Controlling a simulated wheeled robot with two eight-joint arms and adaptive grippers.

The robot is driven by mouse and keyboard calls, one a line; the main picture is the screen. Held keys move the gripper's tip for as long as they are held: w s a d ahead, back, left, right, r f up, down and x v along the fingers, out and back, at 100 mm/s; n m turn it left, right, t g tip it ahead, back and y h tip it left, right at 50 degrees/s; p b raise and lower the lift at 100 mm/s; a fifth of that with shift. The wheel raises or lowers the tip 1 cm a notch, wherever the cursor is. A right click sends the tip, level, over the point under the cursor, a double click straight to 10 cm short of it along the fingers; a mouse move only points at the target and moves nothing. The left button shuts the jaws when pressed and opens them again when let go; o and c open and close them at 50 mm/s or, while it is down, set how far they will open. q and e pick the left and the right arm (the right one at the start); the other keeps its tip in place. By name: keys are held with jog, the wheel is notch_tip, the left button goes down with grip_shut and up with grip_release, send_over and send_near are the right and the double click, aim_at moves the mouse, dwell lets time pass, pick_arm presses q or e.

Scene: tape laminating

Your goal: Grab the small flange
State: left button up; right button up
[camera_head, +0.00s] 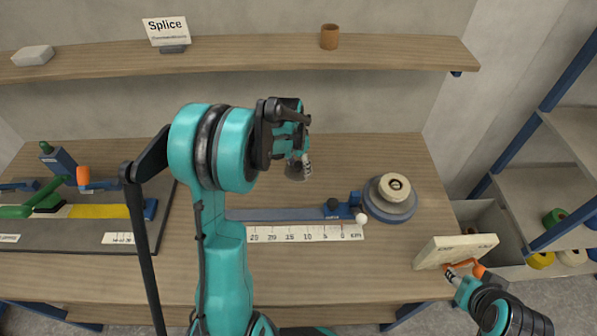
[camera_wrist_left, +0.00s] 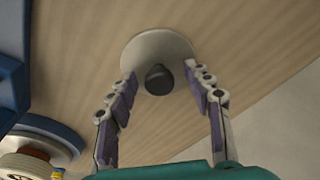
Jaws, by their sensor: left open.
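The small flange (camera_wrist_left: 150,47) is a pale round disc with a dark knob at its centre, lying on the wooden table in the left wrist view. In the head view, a small grey piece that looks like it (camera_head: 293,172) shows just below my left gripper (camera_head: 303,160), partly hidden by the fingers.
A round grey-blue spindle base (camera_head: 388,210) with a cream core stands right of the flange. A blue bar and white ruler (camera_head: 300,234) lie in front. A dark board (camera_head: 85,238) with tools is at left. A shelf (camera_head: 240,54) spans the back above the table.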

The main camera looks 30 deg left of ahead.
pick_arm(q)
grip_shut()
jog(key=shift+r, duration=0.1)
